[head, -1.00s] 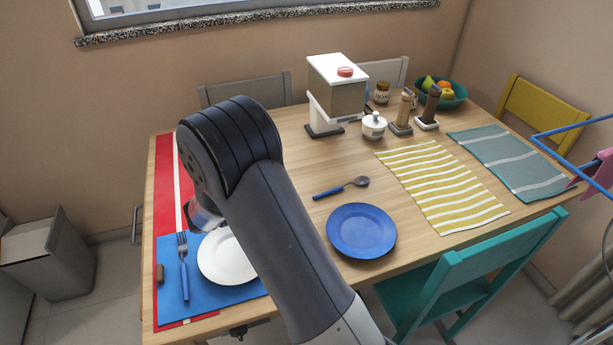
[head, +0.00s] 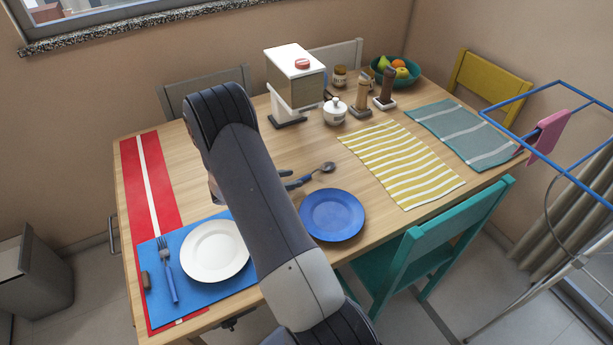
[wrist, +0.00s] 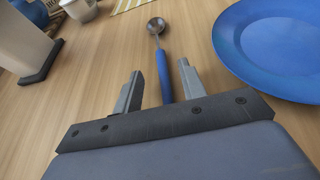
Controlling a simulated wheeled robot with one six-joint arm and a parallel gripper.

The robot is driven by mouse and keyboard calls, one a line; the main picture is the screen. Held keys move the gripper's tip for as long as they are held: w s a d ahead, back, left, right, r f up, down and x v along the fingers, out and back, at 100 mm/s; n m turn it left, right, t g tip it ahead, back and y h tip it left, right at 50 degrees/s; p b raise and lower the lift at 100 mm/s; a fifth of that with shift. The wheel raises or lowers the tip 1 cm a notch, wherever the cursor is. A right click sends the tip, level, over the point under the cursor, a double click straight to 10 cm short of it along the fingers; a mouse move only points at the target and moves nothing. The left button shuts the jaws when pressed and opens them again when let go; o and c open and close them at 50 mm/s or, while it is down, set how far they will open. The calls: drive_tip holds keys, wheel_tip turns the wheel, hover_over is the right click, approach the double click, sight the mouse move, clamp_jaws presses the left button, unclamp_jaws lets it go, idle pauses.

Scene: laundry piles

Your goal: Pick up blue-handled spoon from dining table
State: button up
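The blue-handled spoon (wrist: 161,62) lies on the dining table (head: 265,150), bowl pointing away from my gripper in the wrist view. My gripper (wrist: 160,78) is open, with its two fingers apart on either side of the blue handle's line. The handle's near end is hidden behind the gripper body. In the head view the spoon's bowl (head: 328,167) shows right of my arm, and part of the handle is hidden near the gripper (head: 290,180). I cannot tell whether the fingers touch the spoon.
A blue plate (head: 332,215) lies close to the spoon's right. A white plate (head: 214,251) and a fork (head: 166,268) lie on a blue mat. A dispenser (head: 295,82), a lidded pot (head: 335,111) and a striped yellow mat (head: 400,162) are farther back.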

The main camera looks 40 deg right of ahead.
sight(307, 175)
drive_tip(key=x, duration=0.4)
drive_tip(key=shift+s+d+r+p, duration=0.1)
drive_tip(key=shift+d+p, duration=0.3)
clamp_jaws()
